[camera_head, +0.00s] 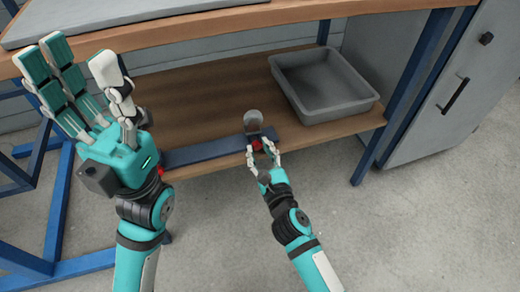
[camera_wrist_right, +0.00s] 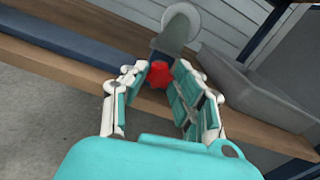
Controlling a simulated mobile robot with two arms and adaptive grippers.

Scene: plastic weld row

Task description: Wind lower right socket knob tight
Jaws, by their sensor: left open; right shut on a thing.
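The red knob (camera_wrist_right: 160,75) sits at the front of a grey socket piece (camera_wrist_right: 175,35) on the lower shelf. The knob also shows in the head view (camera_head: 256,144), partly covered by my fingers. My right gripper (camera_wrist_right: 158,82) is shut on the red knob, with fingers on both sides of it. In the head view my right gripper (camera_head: 263,155) reaches the shelf's front edge. My left gripper (camera_head: 88,85) is open and empty, raised at the left with its fingers spread.
A dark blue rail (camera_head: 205,151) runs along the front of the wooden lower shelf (camera_head: 190,105). A grey tray (camera_head: 325,85) stands on the shelf right of the socket. Blue table legs (camera_head: 405,95) and a grey cabinet (camera_head: 450,100) bound the right side.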

